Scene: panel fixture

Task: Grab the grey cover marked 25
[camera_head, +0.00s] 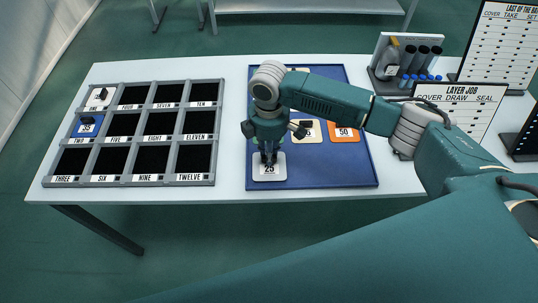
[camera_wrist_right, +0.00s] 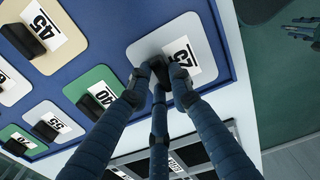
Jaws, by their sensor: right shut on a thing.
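The grey cover marked 25 (camera_head: 269,171) lies at the front left corner of the blue mat (camera_head: 330,171). My right gripper (camera_head: 269,158) is over it, pointing down, with its fingers shut on the cover's dark handle. In the right wrist view, the fingertips (camera_wrist_right: 160,70) close around the handle of the grey cover (camera_wrist_right: 203,46), and its label shows beside them. The cover appears to be still at mat level. The fingers hide most of the handle.
An orange cover marked 50 (camera_head: 344,132) and a cream cover (camera_head: 307,131) lie on the mat; a green cover marked 40 (camera_wrist_right: 97,94) is close by. The grey panel (camera_head: 131,181) at left holds a white cover (camera_head: 98,100) and a blue cover (camera_head: 86,127); its other compartments look empty.

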